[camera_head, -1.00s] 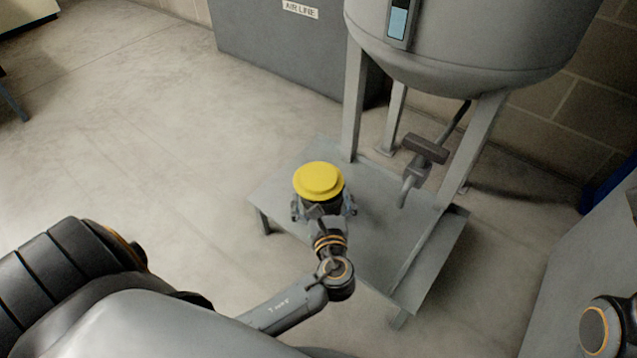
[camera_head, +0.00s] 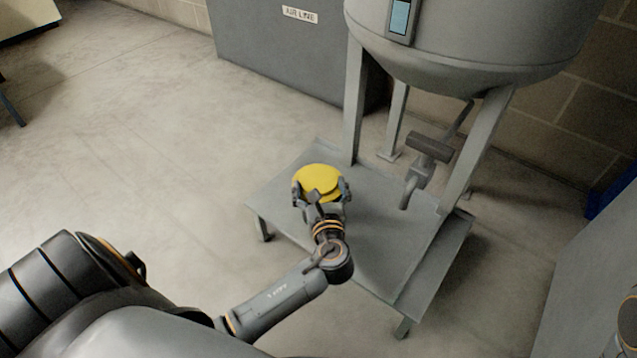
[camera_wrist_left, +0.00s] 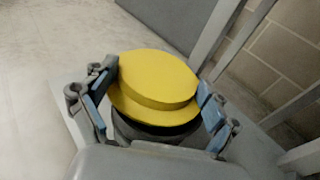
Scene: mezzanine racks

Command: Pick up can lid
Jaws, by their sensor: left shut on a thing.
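The yellow can lid (camera_head: 318,180) is a round, stepped disc above the low metal platform under the tank. It also shows in the left wrist view (camera_wrist_left: 155,80), tilted a little. My left gripper (camera_head: 321,190) is shut on the lid, with a finger on each side of its rim. In the left wrist view the blue finger pads (camera_wrist_left: 158,104) sit at the lid's left and right edges. A dark round can (camera_wrist_left: 150,132) shows just below the lid, with a dark gap at the front. Whether the lid still touches the can at the back is hidden.
The grey platform (camera_head: 375,250) has bare space to the right. The tank (camera_head: 460,50) hangs above on legs, with a valve handle (camera_head: 430,147) and spout right of the lid. A grey cabinet (camera_head: 285,60) stands behind. The floor at left is clear.

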